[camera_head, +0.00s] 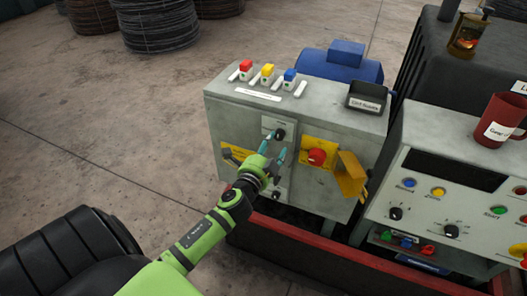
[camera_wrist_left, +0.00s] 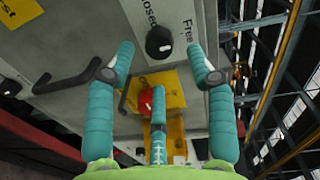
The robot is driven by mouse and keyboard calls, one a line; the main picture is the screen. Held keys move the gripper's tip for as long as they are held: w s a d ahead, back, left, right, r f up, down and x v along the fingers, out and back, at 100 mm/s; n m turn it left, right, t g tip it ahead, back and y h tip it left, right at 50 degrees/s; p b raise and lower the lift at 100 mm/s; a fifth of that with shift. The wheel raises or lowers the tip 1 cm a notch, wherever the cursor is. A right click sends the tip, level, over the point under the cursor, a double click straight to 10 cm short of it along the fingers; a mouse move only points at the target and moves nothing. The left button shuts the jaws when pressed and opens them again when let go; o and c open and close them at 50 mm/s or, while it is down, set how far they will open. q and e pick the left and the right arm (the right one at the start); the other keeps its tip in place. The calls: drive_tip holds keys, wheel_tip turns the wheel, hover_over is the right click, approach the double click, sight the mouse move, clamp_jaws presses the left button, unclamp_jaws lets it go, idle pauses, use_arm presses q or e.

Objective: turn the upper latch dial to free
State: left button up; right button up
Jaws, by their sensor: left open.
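The upper latch dial (camera_head: 280,134) is a black knob on a white plate on the front of the grey cabinet (camera_head: 226,115). In the left wrist view the dial (camera_wrist_left: 160,42) sits between printed words reading "Free" and "Closed"; which one it points to I cannot tell. My left gripper (camera_head: 272,151) has teal fingers, spread open and empty, just in front of and below the dial. In the left wrist view the fingertips (camera_wrist_left: 162,57) stand on either side of the dial, apart from it. A lower black dial (camera_head: 275,195) is partly behind the gripper. My right gripper is not visible.
A red knob on a yellow plate (camera_head: 317,157) and a yellow bracket (camera_head: 351,176) are right of the dial. Red, yellow and blue switches (camera_head: 267,74) and a black tray (camera_head: 368,98) top the cabinet. A control box (camera_head: 465,165) with a red mug (camera_head: 503,115) stands right.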

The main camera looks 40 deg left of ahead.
use_arm(q)
drive_tip(key=v, duration=0.8)
drive_tip(key=shift+s, duration=0.25)
drive_tip(key=shift+d, duration=0.1)
